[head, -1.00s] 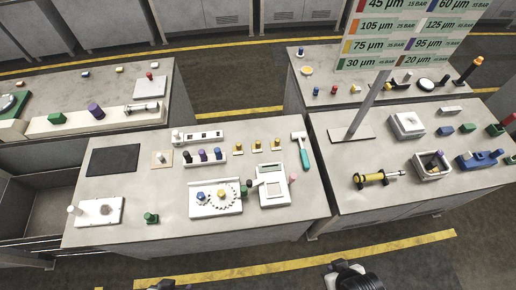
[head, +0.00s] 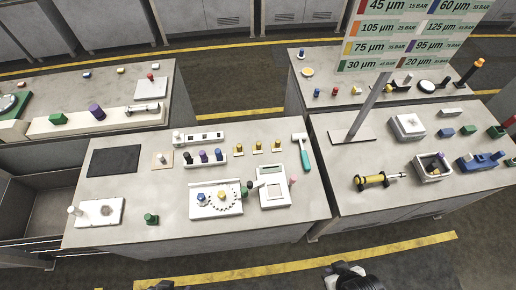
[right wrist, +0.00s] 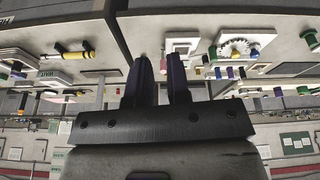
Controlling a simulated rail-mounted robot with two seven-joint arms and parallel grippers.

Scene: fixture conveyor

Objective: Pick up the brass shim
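Three small brass-coloured pieces (head: 257,148) stand in a row at the back of the middle table. They are too small to tell whether one is the brass shim. My right gripper (head: 345,279) shows at the bottom edge of the head view, in front of the tables and far from these pieces. In the right wrist view its two dark fingers (right wrist: 162,78) are apart with nothing between them. A small dark part at the bottom left of the head view may be my left gripper (head: 162,286); its fingers are not visible.
A signboard (head: 415,35) stands on the right table. Gaps separate the tables.

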